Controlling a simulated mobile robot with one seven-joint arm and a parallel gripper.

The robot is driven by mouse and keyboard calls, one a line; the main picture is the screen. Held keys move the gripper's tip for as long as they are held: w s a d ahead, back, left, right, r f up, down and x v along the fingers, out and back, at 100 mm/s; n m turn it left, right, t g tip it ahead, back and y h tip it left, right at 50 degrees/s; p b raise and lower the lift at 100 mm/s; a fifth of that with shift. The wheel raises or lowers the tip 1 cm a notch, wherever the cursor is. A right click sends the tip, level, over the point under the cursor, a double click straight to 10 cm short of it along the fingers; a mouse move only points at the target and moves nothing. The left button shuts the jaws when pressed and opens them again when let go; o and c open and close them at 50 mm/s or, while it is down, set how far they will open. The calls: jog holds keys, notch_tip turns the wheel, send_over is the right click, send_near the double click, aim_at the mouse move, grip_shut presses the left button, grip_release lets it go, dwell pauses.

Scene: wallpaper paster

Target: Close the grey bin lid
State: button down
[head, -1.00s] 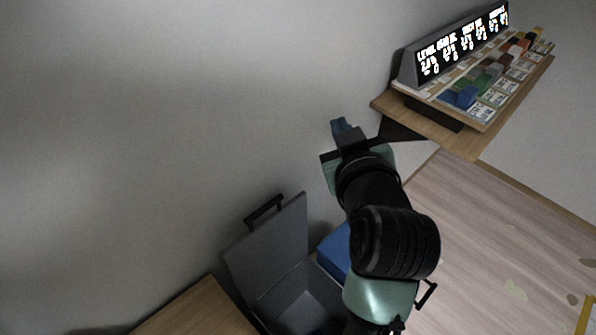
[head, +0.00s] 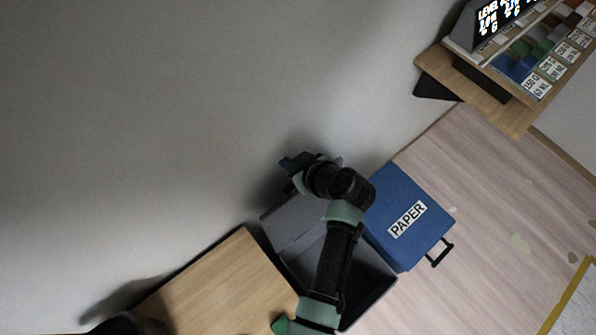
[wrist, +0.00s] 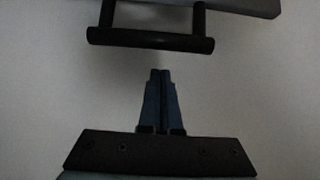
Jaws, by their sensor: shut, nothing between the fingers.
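The grey bin (head: 376,291) stands open on the floor in the head view. Its grey lid (head: 285,222) is raised toward the wall, and my arm covers part of the lid and bin. My gripper (head: 288,162) is above the lid's upper edge, close to the wall. In the wrist view the blue fingers of my gripper (wrist: 160,74) are together and empty. The lid's black bar handle (wrist: 150,41) lies just beyond the fingertips, with a visible gap. A strip of the lid (wrist: 240,5) shows at the top edge. The handle is hidden in the head view.
A blue bin marked PAPER (head: 408,221), lid closed, stands right beside the grey bin. A wooden surface (head: 220,290) is close on the left. The wall (head: 150,120) is behind. A wooden shelf (head: 480,90) with samples is at upper right. Floor at right is open.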

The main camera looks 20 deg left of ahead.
jog(key=s+d+p, duration=0.1)
jog(key=d+f+p, duration=0.1)
jog(key=shift+s+d+f, duration=0.1)
jog(key=shift+s+d, duration=0.3)
jog(key=shift+f, duration=0.1)
